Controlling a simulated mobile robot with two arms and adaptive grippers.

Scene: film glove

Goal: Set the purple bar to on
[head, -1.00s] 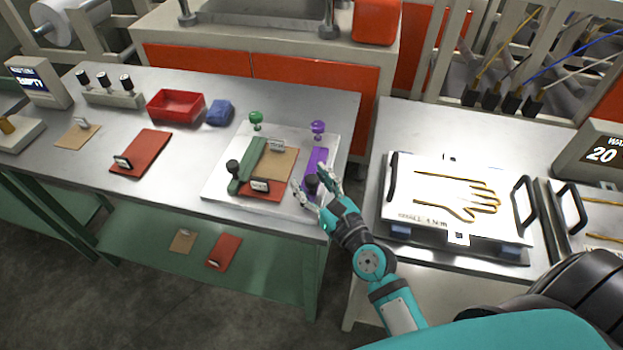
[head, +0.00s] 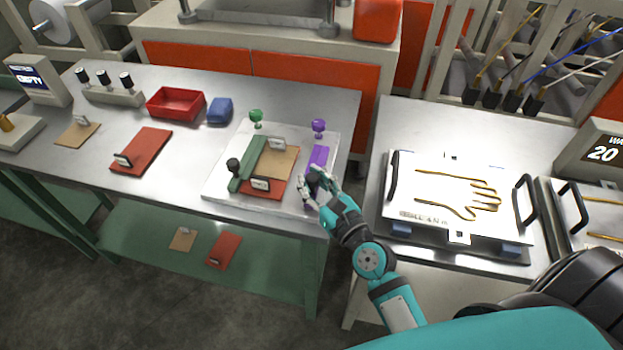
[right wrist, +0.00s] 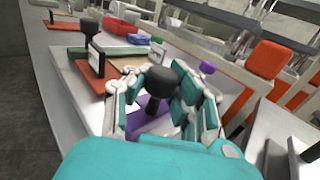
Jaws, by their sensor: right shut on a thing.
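The purple bar (head: 319,156) lies flat at the right side of a pale board (head: 217,188) on the steel table. A purple knob (head: 318,126) stands just beyond its far end. A black knob (right wrist: 160,80) stands on the bar's near end and shows between my fingers in the right wrist view, with part of the purple bar (right wrist: 146,116) below. My right gripper (head: 318,182) is shut on this black knob. My left gripper is not in view.
On the board, a green bar (head: 246,165) with its own black knob lies left of a tan card (head: 280,161) and a red card. A red tray (head: 176,104) and blue block (head: 220,111) stand behind left. A hand-outline plate (head: 455,190) is on the right table.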

